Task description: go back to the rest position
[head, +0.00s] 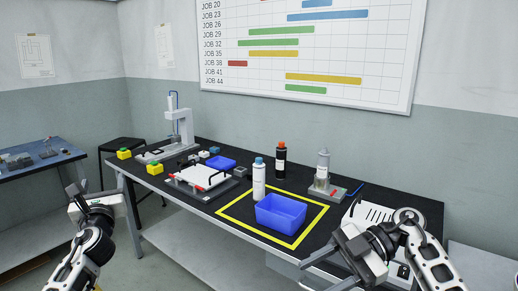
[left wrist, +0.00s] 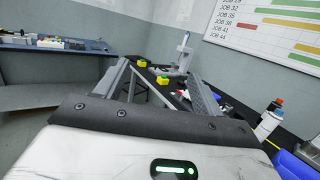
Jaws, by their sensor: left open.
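My left gripper (head: 74,196) is at the left of the head view, in front of the bench's left end and apart from it. In the left wrist view its two fingers (left wrist: 160,88) stand wide apart with nothing between them. My right gripper (head: 322,270) is at the lower right of the head view, near the bench's front edge. Its fingertips show poorly and I cannot tell its jaw state. The gantry screwdriver (head: 180,128) stands upright at the back left of the black bench (head: 222,222).
A blue bin (head: 281,213) sits inside a yellow outline, with a white bottle (head: 259,180) beside it. A dark bottle (head: 281,160), a white fixture (head: 203,176) and yellow blocks (head: 154,168) are on the bench. A blue side table (head: 40,162) stands left.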

